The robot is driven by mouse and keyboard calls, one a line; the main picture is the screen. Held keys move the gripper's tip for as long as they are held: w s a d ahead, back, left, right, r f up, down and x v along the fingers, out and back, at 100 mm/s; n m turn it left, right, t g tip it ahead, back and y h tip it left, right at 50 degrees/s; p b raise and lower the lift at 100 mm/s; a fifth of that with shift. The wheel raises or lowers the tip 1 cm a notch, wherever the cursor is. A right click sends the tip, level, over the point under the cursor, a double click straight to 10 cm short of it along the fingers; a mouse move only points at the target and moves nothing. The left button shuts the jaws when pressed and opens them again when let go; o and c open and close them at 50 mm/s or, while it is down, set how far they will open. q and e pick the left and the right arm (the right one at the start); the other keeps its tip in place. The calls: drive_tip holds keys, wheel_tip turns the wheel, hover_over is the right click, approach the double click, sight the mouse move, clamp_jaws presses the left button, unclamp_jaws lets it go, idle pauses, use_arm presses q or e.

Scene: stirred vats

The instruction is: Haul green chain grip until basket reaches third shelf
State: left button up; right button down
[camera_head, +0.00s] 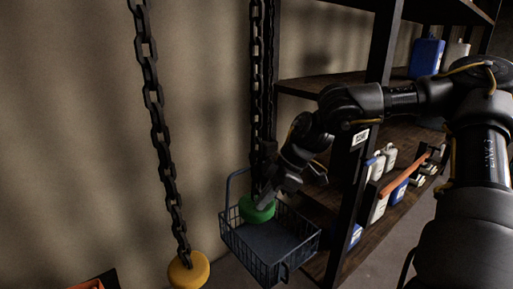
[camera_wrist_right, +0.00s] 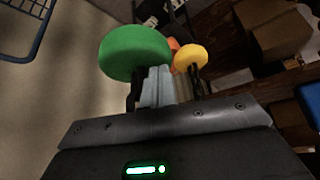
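The green chain grip (camera_head: 257,209) is a round knob at the lower end of the right-hand dark chain (camera_head: 257,60). It also shows large at the top of the right wrist view (camera_wrist_right: 135,50). My right gripper (camera_head: 266,194) is right at the green grip, against its upper side in the head view. In the wrist view the grip lies left of centre at its fingertips (camera_wrist_right: 165,80); I cannot tell whether they clasp it. The blue wire basket (camera_head: 240,243) is low, behind and below the grip, beside the lower shelf (camera_head: 322,205). My left gripper is not in view.
A yellow grip (camera_head: 188,271) hangs on the left chain (camera_head: 158,120). The shelf rack with its dark post (camera_head: 372,100) stands right of the chains. Bottles (camera_head: 383,160) and a blue jug (camera_head: 426,57) sit on its shelves. The left wall area is clear.

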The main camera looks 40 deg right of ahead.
idle(0.5)
wheel_tip(320, 180, down, 12)
drive_tip(key=b, duration=1)
wheel_tip(320, 180, up, 12)
drive_tip(key=p, duration=0.8)
idle(1.7)
